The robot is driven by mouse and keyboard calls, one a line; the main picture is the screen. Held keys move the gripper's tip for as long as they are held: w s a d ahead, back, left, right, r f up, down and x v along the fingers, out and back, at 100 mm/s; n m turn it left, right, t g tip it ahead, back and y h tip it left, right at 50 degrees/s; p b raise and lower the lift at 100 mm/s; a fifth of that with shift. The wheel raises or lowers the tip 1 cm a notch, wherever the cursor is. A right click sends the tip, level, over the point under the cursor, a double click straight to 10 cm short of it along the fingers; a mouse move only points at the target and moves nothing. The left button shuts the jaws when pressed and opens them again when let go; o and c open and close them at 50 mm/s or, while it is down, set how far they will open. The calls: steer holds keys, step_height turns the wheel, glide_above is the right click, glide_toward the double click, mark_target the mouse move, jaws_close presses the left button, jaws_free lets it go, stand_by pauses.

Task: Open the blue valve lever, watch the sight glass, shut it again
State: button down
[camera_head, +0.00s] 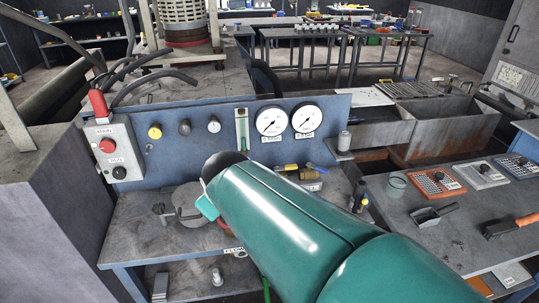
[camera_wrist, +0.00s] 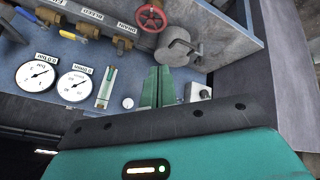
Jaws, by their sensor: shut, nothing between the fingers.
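The blue valve lever (camera_head: 318,168) sits on a brass valve at the right of the bench in the head view. In the wrist view the blue lever (camera_wrist: 28,15) is at the top left edge, well apart from my gripper (camera_wrist: 157,76). My gripper's green fingers are together and empty, over the panel near the red handwheel (camera_wrist: 151,17). The sight glass (camera_head: 242,128) is a narrow tube on a pale plate on the blue panel, with green in it; it also shows in the wrist view (camera_wrist: 106,88). Its exact level is too small to read.
A yellow lever (camera_head: 288,167) is beside the blue one. Two round gauges (camera_head: 271,121) hang right of the sight glass. A control box (camera_head: 115,152) with a red button is at left. My green arm hides part of the bench. A side table (camera_head: 455,240) with tools stands right.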

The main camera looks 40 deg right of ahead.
steer(key=w+d+f+n+t+h, duration=0.1)
steer(key=w+d+f, duration=0.15)
steer(key=d, duration=0.25)
steer(key=w+d+f+n+t+h, duration=0.1)
steer(key=d+f+n, duration=0.15)
steer(key=d, duration=0.25)
steer(key=n+t+h, duration=0.4)
steer(key=n+t, duration=0.3)
glide_toward(317, 170)
steer(key=w, duration=0.5)
steer(key=shift+d+f+h, duration=0.1)
steer(key=shift+d+h, duration=0.2)
steer(key=shift+d, duration=0.55)
steer(key=shift+w+d, duration=0.25)
steer(key=shift+d, duration=0.15)
steer(key=shift+d, duration=0.15)
